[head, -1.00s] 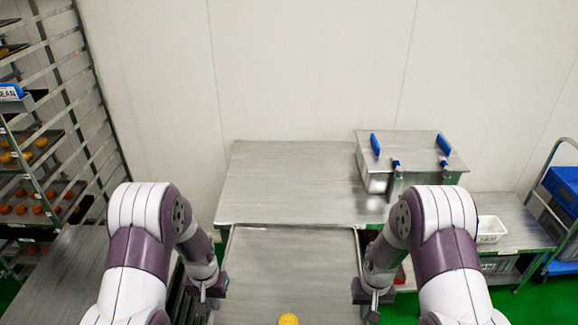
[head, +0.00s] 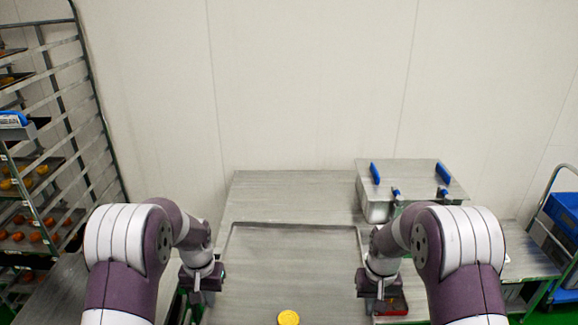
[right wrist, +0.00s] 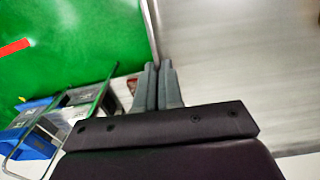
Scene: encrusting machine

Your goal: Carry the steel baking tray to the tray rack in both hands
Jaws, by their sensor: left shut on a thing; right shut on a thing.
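The steel baking tray (head: 285,262) is held level in front of me, with a round yellow piece (head: 288,317) on it near the bottom edge of the head view. My left gripper (head: 215,277) is shut on the tray's left edge. My right gripper (head: 367,280) is shut on its right edge. In the right wrist view the fingers (right wrist: 158,85) are closed together at the rim of the tray (right wrist: 230,60). The tray rack (head: 60,120) stands at the far left, with several trays of orange and yellow pieces on its shelves. The tray's near edge is out of view.
A steel table (head: 290,190) stands behind the tray against the wall, with a blue-handled steel box (head: 410,180) at its right. A lower steel surface (head: 60,290) lies between my left arm and the rack. A cart with blue crates (head: 562,212) stands at the far right.

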